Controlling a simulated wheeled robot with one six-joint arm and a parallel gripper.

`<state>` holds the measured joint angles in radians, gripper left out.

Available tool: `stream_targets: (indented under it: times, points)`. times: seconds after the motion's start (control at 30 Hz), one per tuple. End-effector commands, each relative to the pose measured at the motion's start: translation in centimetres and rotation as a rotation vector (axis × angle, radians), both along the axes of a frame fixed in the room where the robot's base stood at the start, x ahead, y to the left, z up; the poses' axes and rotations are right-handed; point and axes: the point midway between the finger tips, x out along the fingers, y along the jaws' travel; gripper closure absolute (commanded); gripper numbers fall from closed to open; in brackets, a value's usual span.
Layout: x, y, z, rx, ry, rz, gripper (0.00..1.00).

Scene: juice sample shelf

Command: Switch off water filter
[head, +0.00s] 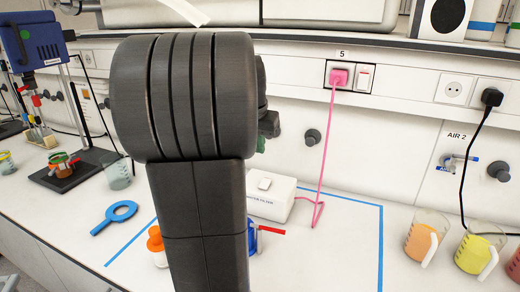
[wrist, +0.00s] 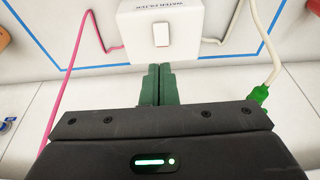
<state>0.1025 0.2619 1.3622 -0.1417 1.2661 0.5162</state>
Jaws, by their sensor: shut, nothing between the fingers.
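The water filter (head: 272,204) is a white box with a small white rocker switch (head: 265,184) on top, standing on the bench behind my arm. In the wrist view the box (wrist: 135,42) is at the top, its label upside down and its switch (wrist: 161,34) near the middle. My gripper (wrist: 158,68) has green fingers, closed together and empty. The fingertips appear just below the box's edge in the picture, apart from the switch; their exact gap cannot be told. In the head view my arm hides most of the gripper.
A pink cable (head: 326,135) runs from the box to a pink plug (head: 339,78) in the wall beside a wall switch (head: 363,79). Beakers of orange (head: 426,236) and yellow (head: 482,247) juice stand at right. A red-handled valve (head: 271,231) is near my arm.

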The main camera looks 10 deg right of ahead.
Motion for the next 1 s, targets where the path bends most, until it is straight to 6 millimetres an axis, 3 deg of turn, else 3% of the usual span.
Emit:
stream_targets:
  times: [1.0]
  points:
    - [1.5, -0.1, 0.3, -0.032, -0.050, -0.001, 1.00]
